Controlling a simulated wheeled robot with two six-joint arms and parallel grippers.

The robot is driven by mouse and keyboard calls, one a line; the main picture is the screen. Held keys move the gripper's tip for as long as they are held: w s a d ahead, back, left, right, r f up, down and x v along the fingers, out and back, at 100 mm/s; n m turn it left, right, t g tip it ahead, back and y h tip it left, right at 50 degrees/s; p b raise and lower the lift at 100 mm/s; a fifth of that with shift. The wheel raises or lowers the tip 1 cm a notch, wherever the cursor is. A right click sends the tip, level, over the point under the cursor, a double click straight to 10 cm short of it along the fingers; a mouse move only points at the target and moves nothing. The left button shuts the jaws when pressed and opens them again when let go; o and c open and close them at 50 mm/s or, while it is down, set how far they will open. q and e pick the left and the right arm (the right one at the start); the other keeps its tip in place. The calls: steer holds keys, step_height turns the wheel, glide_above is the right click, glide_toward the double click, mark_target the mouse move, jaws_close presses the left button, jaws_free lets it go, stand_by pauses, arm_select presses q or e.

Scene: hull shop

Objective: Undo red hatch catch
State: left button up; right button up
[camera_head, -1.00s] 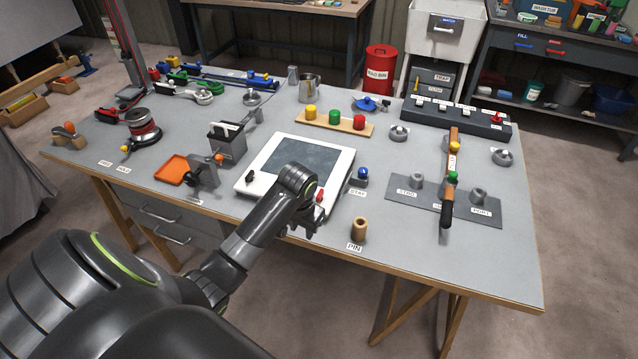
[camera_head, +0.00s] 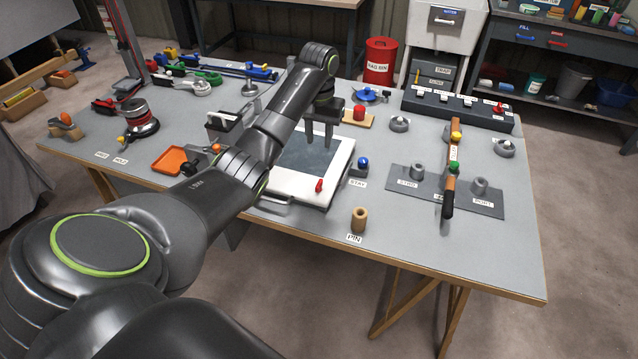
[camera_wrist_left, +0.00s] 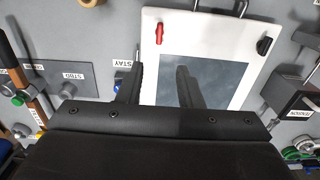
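The hatch has a white frame (camera_head: 340,172) around a dark grey pane and lies on the bench. Its red catch (camera_head: 319,185) stands at the front right of the frame. In the left wrist view the red catch (camera_wrist_left: 160,33) points up and down the picture, and a black catch (camera_wrist_left: 264,46) sits at the other corner. My arm hides the black catch in the head view. My left gripper (camera_head: 322,140) points down above the back of the pane, apart from both catches. Its fingers (camera_wrist_left: 157,88) are spread with nothing between them. My right gripper is out of view.
A blue-topped STAY post (camera_head: 363,164) stands right of the hatch, and a wooden PIN (camera_head: 359,219) in front. A grey plate (camera_head: 405,180) with posts and a long handle lies further right. An orange tray (camera_head: 172,160) is at left. The front right bench is clear.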

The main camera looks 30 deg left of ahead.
arm_select(q)
steer(key=b, duration=0.3)
glide_toward(319, 183)
step_height(319, 183, down, 9)
steer(key=shift+r+p, duration=0.2)
steer(key=shift+p, duration=0.1)
steer(key=shift+c, duration=0.4)
jaws_close()
